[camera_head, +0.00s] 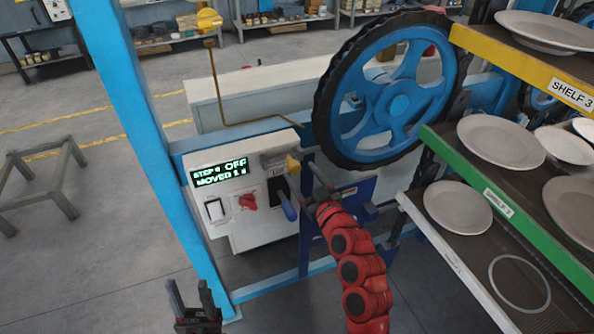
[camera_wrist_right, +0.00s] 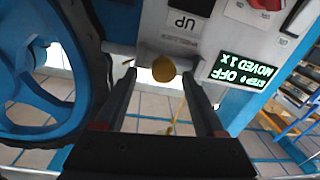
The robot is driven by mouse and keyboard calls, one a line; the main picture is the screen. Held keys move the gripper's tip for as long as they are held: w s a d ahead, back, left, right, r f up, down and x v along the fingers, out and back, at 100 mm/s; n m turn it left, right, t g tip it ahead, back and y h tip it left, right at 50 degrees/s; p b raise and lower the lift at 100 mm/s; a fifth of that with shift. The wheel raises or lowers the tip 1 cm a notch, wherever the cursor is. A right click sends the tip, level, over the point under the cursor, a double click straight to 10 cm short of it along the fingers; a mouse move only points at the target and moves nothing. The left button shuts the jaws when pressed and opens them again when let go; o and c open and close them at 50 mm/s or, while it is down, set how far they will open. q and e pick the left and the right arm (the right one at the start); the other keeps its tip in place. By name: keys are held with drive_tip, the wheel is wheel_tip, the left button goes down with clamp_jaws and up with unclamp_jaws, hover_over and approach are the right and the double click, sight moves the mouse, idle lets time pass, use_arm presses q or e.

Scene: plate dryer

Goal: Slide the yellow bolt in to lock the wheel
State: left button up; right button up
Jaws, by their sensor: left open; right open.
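The yellow bolt (camera_head: 293,164) shows its rounded knob at the right end of the white control box, close to the blue wheel (camera_head: 398,105) with its dark toothed rim. My right gripper (camera_head: 312,178) is open just to the right of the knob. In the right wrist view the yellow knob (camera_wrist_right: 163,69) appears between the two open fingertips, with no clear grip on it. The wheel (camera_wrist_right: 35,105) fills the left of that view. The bolt's shaft is hidden. My left gripper (camera_head: 189,285) is open and empty at the bottom, away from the box.
Shelves with plates (camera_head: 458,207) crowd the right. A blue post (camera_head: 130,130) stands at left.

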drive_tip(key=p+v, duration=0.1)
drive_tip(key=v, duration=1.2)
drive_tip(key=shift+s+f, duration=0.1)
drive_tip(key=shift+s, duration=0.05)
